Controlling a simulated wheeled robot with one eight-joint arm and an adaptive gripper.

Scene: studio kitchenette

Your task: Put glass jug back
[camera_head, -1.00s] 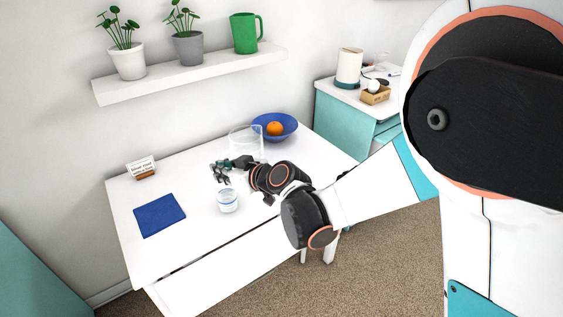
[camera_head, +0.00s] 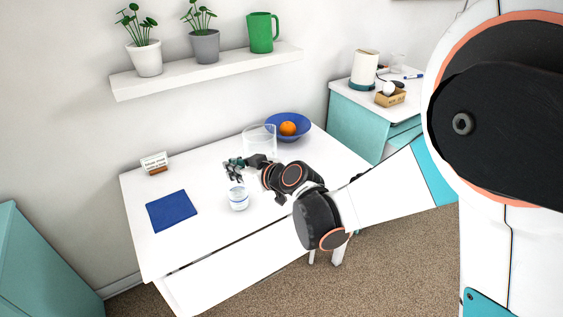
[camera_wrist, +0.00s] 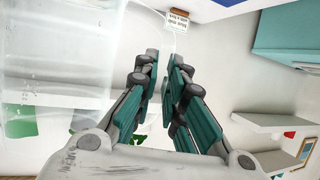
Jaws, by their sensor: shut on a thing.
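The clear glass jug (camera_head: 260,141) shows faintly above the white table, in front of the blue bowl. It fills the left side of the wrist view (camera_wrist: 60,50). My gripper (camera_head: 233,168) is beside the jug, at its left in the head view. In the wrist view my gripper's teal-padded fingers (camera_wrist: 164,72) are close together, shut on the jug, seemingly at its thin clear handle, which is hard to make out. I cannot tell whether the jug's base touches the table. The blue mat (camera_head: 171,210) lies flat and empty at the table's left.
A small clear jar with a blue band (camera_head: 239,199) stands just in front of my gripper. The blue bowl (camera_head: 303,124) holds an orange (camera_head: 288,129). A small sign (camera_head: 154,163) stands behind the mat. A wall shelf (camera_head: 208,70) holds two plants and a green mug.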

